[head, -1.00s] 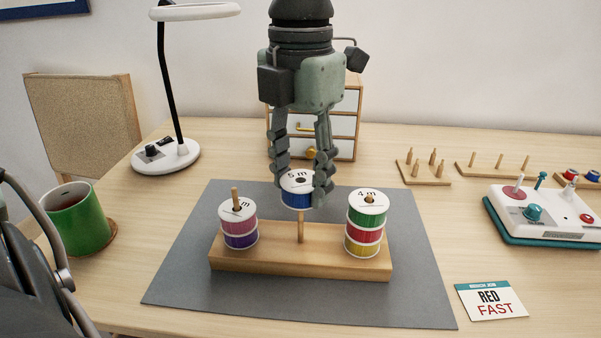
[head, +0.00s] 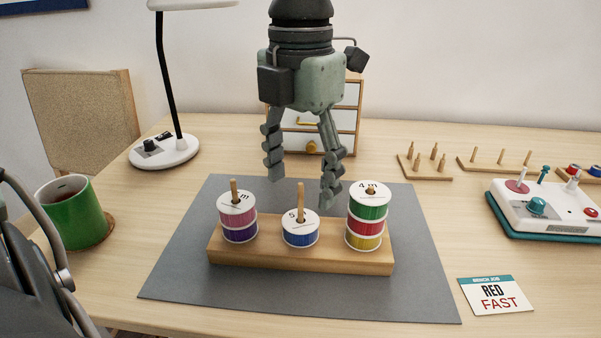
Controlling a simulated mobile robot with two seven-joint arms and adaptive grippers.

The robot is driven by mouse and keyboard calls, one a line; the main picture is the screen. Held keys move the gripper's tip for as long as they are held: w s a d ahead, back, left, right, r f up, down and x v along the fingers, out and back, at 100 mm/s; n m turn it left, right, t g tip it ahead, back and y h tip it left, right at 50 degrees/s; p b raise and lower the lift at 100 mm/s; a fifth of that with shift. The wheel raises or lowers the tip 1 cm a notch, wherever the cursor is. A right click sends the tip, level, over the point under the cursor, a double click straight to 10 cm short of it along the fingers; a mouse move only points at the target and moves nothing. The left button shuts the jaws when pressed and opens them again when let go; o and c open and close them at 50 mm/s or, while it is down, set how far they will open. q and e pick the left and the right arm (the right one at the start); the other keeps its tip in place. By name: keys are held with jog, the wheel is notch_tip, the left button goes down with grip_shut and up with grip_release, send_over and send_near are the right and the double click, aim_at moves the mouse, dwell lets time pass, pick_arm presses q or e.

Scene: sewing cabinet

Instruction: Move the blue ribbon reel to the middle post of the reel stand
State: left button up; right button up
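The blue ribbon reel (head: 300,236) sits low on the middle post (head: 301,202) of the wooden reel stand (head: 301,260), with the post sticking up through its hole. My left gripper (head: 302,188) hangs above and just behind it, open and empty, its fingers apart and clear of the reel. On the stand's left post are a pink reel (head: 237,217) and a purple reel (head: 240,233). On its right post are a green reel (head: 369,208), a red reel (head: 366,227) and a yellow reel (head: 363,242). My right gripper is not in view.
The stand rests on a grey mat (head: 420,285). A green mug (head: 72,215) and a lamp (head: 165,150) are at left. A small drawer cabinet (head: 345,135) stands behind my gripper. Empty peg stands (head: 425,173), a control box (head: 545,215) and a card (head: 495,296) are at right.

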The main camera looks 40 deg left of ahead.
pick_arm(q)
notch_tip(320, 180, up, 12)
dwell(0.7)
dwell(0.5)
